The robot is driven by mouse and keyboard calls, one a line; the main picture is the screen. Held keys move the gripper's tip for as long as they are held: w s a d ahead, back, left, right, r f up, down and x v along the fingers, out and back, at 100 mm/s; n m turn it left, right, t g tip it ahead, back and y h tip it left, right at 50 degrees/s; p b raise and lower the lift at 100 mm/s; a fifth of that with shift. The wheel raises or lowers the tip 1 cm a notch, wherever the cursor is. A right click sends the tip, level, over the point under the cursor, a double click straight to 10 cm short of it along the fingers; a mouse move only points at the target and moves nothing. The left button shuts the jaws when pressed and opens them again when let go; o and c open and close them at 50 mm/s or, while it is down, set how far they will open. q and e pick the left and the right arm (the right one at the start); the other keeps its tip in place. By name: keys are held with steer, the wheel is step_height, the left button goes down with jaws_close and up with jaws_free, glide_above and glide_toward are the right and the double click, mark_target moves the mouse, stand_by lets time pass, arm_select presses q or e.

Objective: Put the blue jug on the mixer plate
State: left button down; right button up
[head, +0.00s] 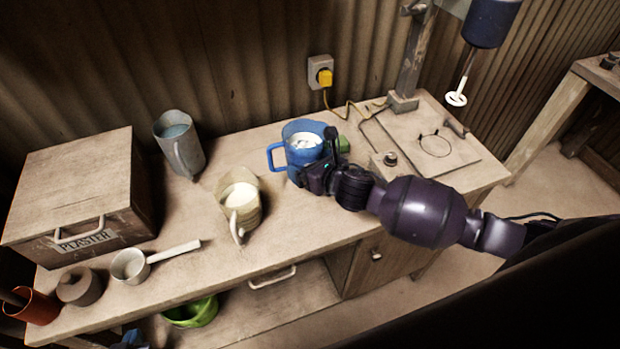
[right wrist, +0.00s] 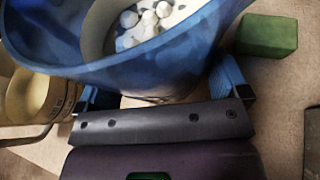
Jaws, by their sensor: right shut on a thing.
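The blue jug (head: 303,150) stands upright on the workbench with white lumps in it, its handle pointing left. My right gripper (head: 320,160) reaches in from the right and is shut on the jug's body. In the right wrist view the jug (right wrist: 190,50) fills the top, with a finger on each side of it. The mixer plate (head: 455,160) is the flat board at the right end of the bench, with a dark ring mark (head: 435,146) on it. The mixer head (head: 490,22) hangs above, its shaft ending in a white disc (head: 456,98). My left gripper is not in view.
A cream-filled jug (head: 240,195) stands left of the blue jug, and a grey jug (head: 180,145) behind it. A green block (right wrist: 268,35) is close right of the blue jug. A plaster box (head: 75,180) and scoop (head: 130,266) are left.

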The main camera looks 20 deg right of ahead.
steer(key=shift+f+b, duration=0.4)
steer(key=shift+f, duration=1.95)
steer(key=shift+f, duration=0.1)
steer(key=o, duration=1)
steer(key=shift+f, duration=0.1)
